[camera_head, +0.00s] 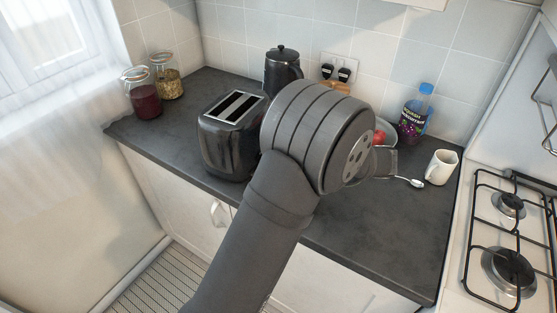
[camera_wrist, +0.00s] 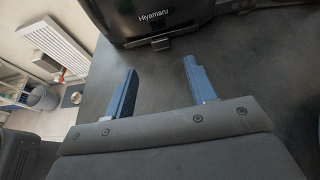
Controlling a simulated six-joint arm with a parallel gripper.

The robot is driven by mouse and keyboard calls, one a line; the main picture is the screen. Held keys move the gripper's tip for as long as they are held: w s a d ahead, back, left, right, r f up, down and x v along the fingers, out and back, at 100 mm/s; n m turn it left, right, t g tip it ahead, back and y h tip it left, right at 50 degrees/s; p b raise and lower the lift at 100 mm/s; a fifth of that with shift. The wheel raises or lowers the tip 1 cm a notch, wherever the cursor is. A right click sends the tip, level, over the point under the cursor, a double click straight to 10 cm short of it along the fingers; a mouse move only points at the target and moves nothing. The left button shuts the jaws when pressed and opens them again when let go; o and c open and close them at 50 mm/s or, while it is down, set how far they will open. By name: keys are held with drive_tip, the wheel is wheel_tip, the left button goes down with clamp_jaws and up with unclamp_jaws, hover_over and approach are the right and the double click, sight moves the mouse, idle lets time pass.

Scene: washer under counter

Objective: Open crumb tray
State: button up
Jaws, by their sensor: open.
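The black toaster (camera_head: 232,135) stands on the dark countertop in the head view, with two slots on top. My arm covers its right side. In the wrist view the toaster (camera_wrist: 180,15) fills the top, with the word "Hiyamaru" on its face. A dark ledge low on that face appears to be the crumb tray (camera_wrist: 160,42); it looks flush with the toaster. My gripper (camera_wrist: 160,66) is open and empty, its two blue fingers pointing at the toaster. The fingers lie to either side of the ledge, a short gap away from it.
Two glass jars (camera_head: 143,95) stand at the back left, and a black kettle (camera_head: 282,68) behind the toaster. A bottle (camera_head: 414,115), a white mug (camera_head: 441,167) and a spoon (camera_head: 410,182) are at the right, beside the gas hob (camera_head: 508,245). The counter at the front right is clear.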

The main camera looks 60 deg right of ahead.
drive_tip(key=x, duration=0.9)
drive_tip(key=shift+w, duration=0.1)
